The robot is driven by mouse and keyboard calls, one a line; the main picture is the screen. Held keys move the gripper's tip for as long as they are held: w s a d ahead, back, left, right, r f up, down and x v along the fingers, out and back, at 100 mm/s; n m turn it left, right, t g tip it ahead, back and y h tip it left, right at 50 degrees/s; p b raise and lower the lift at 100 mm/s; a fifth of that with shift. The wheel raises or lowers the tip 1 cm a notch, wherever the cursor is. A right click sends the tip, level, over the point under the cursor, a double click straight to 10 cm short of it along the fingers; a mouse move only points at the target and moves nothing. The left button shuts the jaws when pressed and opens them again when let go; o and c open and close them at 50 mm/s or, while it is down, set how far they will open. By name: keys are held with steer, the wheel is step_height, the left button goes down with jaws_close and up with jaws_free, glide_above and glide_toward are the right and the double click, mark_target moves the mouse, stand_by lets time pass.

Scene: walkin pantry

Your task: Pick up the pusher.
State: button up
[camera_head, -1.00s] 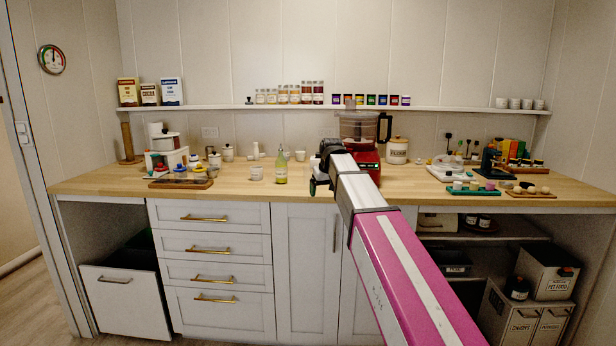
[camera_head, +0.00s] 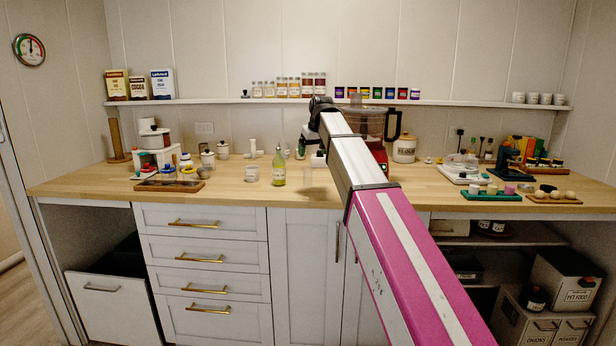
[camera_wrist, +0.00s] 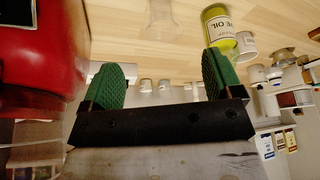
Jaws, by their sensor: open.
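My gripper (camera_wrist: 163,65) is open, with its two green pads apart and nothing between them in the wrist view. In the head view it hangs over the counter, mostly hidden behind my arm. A clear, see-through piece (camera_wrist: 162,18), which looks like the pusher, is on the wood beyond the fingertips in the wrist view. It lies between the red food processor (camera_wrist: 35,50) and the oil bottle (camera_wrist: 220,30). In the head view the food processor (camera_head: 372,128) stands behind my arm, which partly covers it.
The oil bottle (camera_head: 279,167) and a white cup (camera_head: 252,173) stand left of my gripper on the wooden counter (camera_head: 225,190). Trays (camera_head: 490,194) and a scale fill the right. A shelf (camera_head: 220,101) runs behind.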

mark_target(308, 177)
steer(key=x, duration=1)
steer(key=shift+a, duration=0.1)
steer(key=c, duration=1)
